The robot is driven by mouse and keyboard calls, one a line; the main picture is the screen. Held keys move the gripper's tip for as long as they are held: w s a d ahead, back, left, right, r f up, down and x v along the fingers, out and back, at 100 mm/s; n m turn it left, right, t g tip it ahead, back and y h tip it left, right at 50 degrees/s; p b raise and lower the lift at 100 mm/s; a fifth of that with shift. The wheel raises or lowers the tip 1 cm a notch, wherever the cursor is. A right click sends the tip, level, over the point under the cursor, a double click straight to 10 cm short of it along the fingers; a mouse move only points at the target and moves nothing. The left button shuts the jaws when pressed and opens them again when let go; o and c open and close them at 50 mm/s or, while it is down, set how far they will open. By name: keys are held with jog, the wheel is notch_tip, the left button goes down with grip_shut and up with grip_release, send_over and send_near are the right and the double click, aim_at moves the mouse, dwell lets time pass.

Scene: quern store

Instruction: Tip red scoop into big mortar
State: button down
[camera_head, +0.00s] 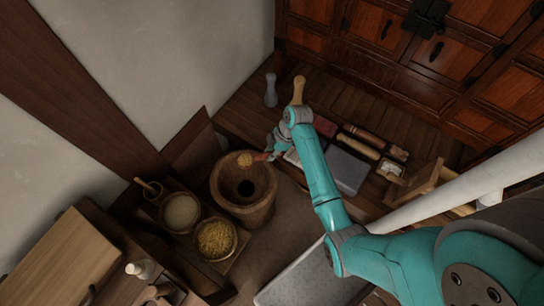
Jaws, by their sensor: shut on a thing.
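The big mortar (262,211) is a wide wooden tub with a dark hollow, standing on the floor left of my arm. My gripper (272,153) is beside the mortar's upper right rim, small in view. It is shut on the red scoop (260,157), of which a short red part shows. A yellowish patch (245,159) at the scoop's far end lies over the mortar's back rim and looks like grain in its bowl. The scoop's tilt cannot be told, and my wrist hides part of the grip.
Left of the mortar stand a bowl of pale grain (181,213), a bowl of yellow grain (216,238) and a small pot (150,189) with a utensil. A grey bottle (271,91) stands behind. A grey slab (345,170) and rolling pins (361,147) lie right of my arm.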

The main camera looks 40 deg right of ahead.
jog(key=shift+d+f, duration=0.15)
jog(key=shift+d, duration=0.15)
jog(key=shift+f, duration=3.3)
jog(key=shift+a+r+t+h, duration=0.3)
jog(key=shift+r+h, duration=0.5)
jog(key=shift+h, duration=0.2)
jog(key=shift+d+f, duration=0.1)
jog(key=shift+d, duration=0.05)
jog(key=shift+w+d+f+g+y, duration=0.15)
jog(key=shift+f+g+y, duration=0.25)
jog(key=shift+f+y, duration=0.5)
jog(key=shift+r+h, duration=0.3)
jog(key=shift+r, duration=0.15)
jog(key=shift+r+t+h, duration=0.4)
jog(key=shift+r+h, duration=0.2)
